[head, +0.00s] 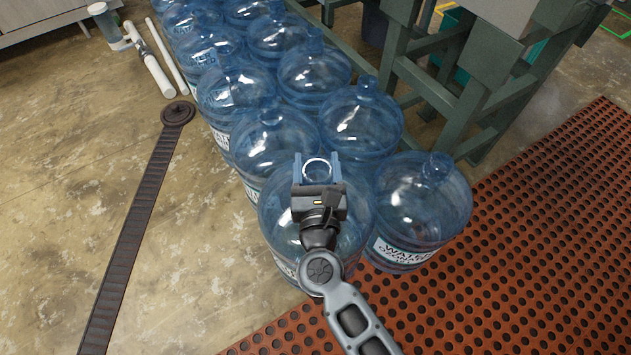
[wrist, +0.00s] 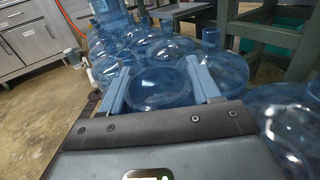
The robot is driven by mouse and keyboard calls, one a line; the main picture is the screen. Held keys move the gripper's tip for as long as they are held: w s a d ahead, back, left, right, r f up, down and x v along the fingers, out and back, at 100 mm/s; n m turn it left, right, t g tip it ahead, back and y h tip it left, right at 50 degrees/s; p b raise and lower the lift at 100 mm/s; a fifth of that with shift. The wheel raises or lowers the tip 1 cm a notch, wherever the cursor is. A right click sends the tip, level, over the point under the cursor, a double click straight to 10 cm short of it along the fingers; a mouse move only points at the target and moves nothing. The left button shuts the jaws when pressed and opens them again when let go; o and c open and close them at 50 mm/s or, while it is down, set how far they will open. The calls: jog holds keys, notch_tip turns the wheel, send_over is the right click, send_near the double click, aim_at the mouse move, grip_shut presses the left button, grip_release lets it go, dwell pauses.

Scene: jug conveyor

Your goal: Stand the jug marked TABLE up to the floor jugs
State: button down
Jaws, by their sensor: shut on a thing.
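My gripper (head: 318,170) is shut on the neck of a clear blue water jug (head: 282,222) at the near end of the jug group. The jug looks upright; its white label is mostly hidden by my arm, and no TABLE mark is readable. Its base is hidden, so I cannot tell whether it touches the floor. In the wrist view the two blue fingers (wrist: 160,86) stand either side of the round neck. The floor jugs (head: 232,90) stand close together in rows beyond it. Another jug (head: 420,210) stands just right of the held one.
A red perforated mat (head: 530,230) covers the right floor. A green steel frame (head: 440,90) stands behind the jugs on the right. A dark flat strip (head: 140,220) and white pipes (head: 150,60) lie on the left. Concrete floor between strip and jugs is clear.

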jog(key=shift+w+f+b, duration=0.1)
jog(key=shift+f+b, duration=1.9)
jog(key=shift+f, duration=1.25)
jog(key=shift+w+a+f, duration=0.15)
jog(key=shift+f, duration=0.15)
jog(key=shift+c, duration=1.2)
grip_release()
